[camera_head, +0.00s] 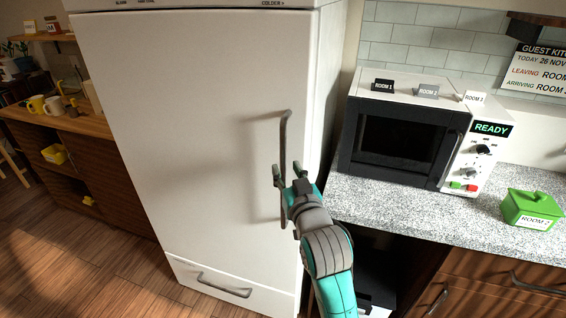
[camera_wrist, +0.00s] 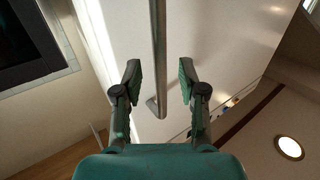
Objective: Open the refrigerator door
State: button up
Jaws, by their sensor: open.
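The white refrigerator (camera_head: 190,120) stands upright with its large door shut. A grey vertical bar handle (camera_head: 285,140) runs along the right side of the door. My gripper (camera_head: 286,172) is at the handle, around its lower-middle part, with its fingers apart. In the wrist view, the handle (camera_wrist: 158,60) comes down between the two open fingertips of my gripper (camera_wrist: 160,82), and the fingers do not appear to press on it. The refrigerator door (camera_wrist: 220,50) fills the background behind the fingers. Part of the handle is hidden by my gripper in the head view.
A microwave (camera_head: 405,140) and a green box (camera_head: 531,209) sit on the speckled counter (camera_head: 400,210) to the right. A lower drawer with a handle (camera_head: 224,291) is below the door. A wooden shelf unit (camera_head: 80,150) stands at left. Wooden floor (camera_head: 90,265) lies clear in front.

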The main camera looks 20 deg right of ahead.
aim_at(284, 165)
jog(key=shift+w+d, duration=0.1)
jog(key=shift+w, duration=2)
grip_shut()
